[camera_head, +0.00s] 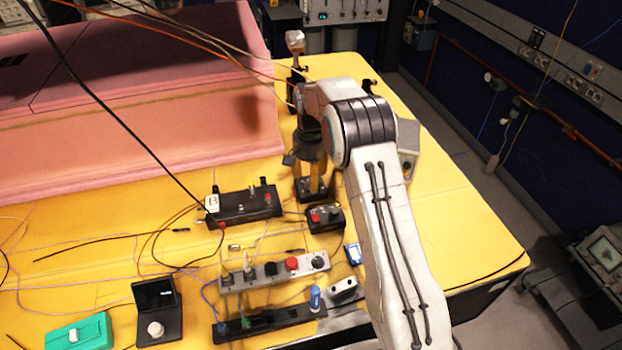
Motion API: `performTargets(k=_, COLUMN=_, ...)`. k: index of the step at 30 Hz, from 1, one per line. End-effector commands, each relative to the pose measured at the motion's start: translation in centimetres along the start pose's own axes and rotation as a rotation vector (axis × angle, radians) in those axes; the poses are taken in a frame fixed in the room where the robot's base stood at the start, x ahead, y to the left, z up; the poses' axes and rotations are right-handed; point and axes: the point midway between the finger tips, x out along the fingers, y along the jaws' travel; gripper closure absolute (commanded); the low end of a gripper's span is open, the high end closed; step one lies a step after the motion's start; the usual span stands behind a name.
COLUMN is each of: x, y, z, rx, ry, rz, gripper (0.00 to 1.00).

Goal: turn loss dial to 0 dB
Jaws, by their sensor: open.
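No dial in view has a legible label, so I cannot tell which one is the loss dial or its setting. A white round knob (156,329) sits on a black unit with a raised dark display (153,292), at the lower left. A grey strip (240,280) in the lower middle carries a red knob (291,263) and black knobs (318,262). My gripper (308,161) is dark, points down and is open beyond these units, near a dark stand base. It touches no dial that I can see; its fingertips are partly unclear.
A black box marked B (245,206) and a small black box (326,218) stand left of my arm. A teal box (78,334) is at the lower left. Loose cables cross the yellow table (470,230). Pink foam (130,120) walls the back left.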

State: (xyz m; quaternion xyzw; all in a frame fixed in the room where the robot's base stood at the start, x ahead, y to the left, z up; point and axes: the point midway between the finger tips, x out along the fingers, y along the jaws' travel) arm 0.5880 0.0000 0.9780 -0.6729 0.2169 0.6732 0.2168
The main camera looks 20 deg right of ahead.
Motion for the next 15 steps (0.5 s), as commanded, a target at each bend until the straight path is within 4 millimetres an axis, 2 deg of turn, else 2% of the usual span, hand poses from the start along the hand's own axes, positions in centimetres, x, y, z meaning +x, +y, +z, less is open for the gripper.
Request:
performTargets(k=6, x=1.5, y=0.0, z=0.0, rx=0.000, ry=-0.001, rz=0.001, gripper=0.49)
performTargets(k=15, x=1.8, y=0.0, z=0.0, rx=0.000, ry=0.000, rz=0.000, gripper=0.49)
